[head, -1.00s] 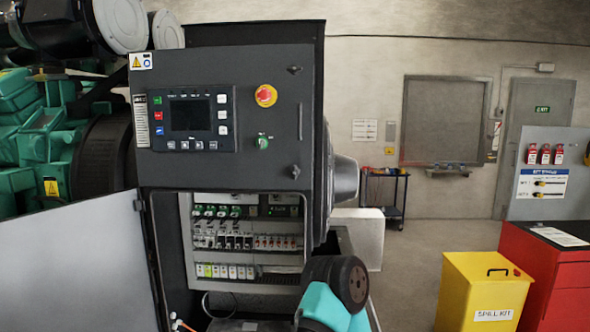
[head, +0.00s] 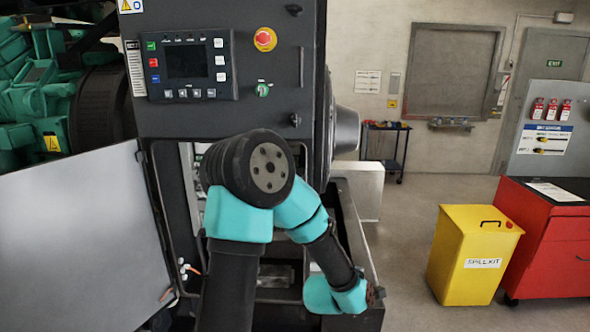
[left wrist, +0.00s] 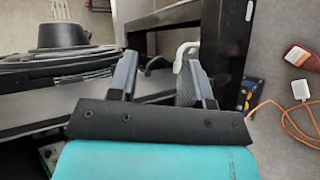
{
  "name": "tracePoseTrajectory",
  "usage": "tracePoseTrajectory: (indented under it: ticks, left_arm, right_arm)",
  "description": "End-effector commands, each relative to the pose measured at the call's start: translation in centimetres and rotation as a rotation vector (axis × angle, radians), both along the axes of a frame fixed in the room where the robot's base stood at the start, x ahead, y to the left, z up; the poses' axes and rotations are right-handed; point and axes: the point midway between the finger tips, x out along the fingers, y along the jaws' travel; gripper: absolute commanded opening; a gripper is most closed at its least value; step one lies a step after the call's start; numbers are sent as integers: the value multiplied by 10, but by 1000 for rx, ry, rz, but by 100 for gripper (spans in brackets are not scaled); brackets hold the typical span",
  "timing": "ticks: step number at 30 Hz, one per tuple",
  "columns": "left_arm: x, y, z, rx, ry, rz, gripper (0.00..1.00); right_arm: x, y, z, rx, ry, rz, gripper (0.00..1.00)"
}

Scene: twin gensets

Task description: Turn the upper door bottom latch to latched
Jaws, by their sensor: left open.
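The upper door (head: 220,112) of the dark cabinet is shut and carries a display panel and a red stop button. Its bottom latch (head: 295,120) is a small dark piece at the door's lower right; its exact angle is too small to tell. My left arm stands in front of the cabinet's lower opening, below the latch; its gripper cannot be made out in the head view. In the left wrist view my left gripper (left wrist: 160,60) is open, its fingers apart with nothing clearly held. A pale bent handle-like piece (left wrist: 185,50) shows near the right finger. My right gripper is out of view.
The lower door (head: 85,240) swings open to the left. The top latch (head: 293,10) sits at the upper door's edge. A yellow spill kit bin (head: 470,262) and red cabinet (head: 550,235) stand right, with clear floor before them. An orange cable (left wrist: 265,105) shows in the wrist view.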

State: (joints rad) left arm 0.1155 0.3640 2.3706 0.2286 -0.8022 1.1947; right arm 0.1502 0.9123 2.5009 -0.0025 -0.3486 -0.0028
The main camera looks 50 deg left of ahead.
Motion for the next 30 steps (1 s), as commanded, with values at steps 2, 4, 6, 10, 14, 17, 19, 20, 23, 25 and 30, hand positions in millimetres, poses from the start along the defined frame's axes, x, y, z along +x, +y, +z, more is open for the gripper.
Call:
tracePoseTrajectory:
  ticks: [2,4,6,10,14,17,19,20,23,25,30]
  left_arm:
    - [3,18,43,-97,-128,109,45]
    - [1,33,79,-192,-244,200,45]
    - [-3,48,115,-293,-363,278,45]
    - [-20,75,181,-489,-597,398,45]
    - [-47,100,244,-693,-842,476,45]
    - [-73,116,288,-849,-1026,507,45]
    - [-90,125,311,-941,-1132,514,45]
    - [-97,128,320,-974,-1172,515,45]
    - [-112,135,337,-1052,-1259,511,45]
    - [-116,137,342,-1078,-1287,510,45]
    - [-117,138,343,-1086,-1293,509,45]
  right_arm:
    - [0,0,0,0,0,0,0]
    - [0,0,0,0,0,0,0]
    - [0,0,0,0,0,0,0]
    - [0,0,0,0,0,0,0]
    - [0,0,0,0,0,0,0]
    - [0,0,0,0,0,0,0]
    - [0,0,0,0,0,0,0]
    - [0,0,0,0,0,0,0]
    - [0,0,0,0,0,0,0]
    - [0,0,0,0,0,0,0]
    - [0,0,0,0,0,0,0]
